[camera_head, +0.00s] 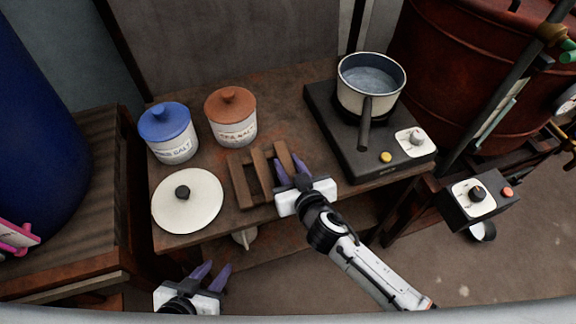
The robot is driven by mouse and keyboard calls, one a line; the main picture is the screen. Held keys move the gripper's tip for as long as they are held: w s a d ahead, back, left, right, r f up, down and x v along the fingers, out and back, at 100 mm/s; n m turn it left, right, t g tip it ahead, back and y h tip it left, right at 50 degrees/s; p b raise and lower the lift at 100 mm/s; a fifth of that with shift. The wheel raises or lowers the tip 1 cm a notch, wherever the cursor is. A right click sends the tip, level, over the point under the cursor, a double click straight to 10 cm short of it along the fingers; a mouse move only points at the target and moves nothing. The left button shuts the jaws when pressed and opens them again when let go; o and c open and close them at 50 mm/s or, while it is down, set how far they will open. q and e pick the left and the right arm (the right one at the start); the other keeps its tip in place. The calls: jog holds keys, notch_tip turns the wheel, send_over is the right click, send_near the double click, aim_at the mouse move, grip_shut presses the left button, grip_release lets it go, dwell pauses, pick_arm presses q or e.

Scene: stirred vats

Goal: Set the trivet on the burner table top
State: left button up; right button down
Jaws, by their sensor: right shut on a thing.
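The trivet (240,181), a brown wooden slatted piece, is at the front middle of the burner table top (275,100). My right gripper (291,167) is at its right end, with its purple fingers shut on a slat. I cannot tell whether the trivet rests fully on the wood or is slightly raised. My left gripper (211,273) is low in front of the table, with its two purple fingers apart and nothing between them.
A white lid (187,213) lies left of the trivet. A blue-lidded jar (170,134) and a brown-lidded jar (232,117) stand behind. A black burner (325,112) with a pot of liquid (371,82) fills the right side. A control box (472,202) is further right.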

jog(key=shift+f, duration=0.15)
jog(key=c, duration=1.4)
grip_release()
jog(key=shift+r, duration=0.25)
jog(key=v, duration=0.7)
jog(key=shift+s+d+p, duration=0.1)
jog(key=shift+s+p, duration=0.15)
jog(key=shift+p, duration=0.05)
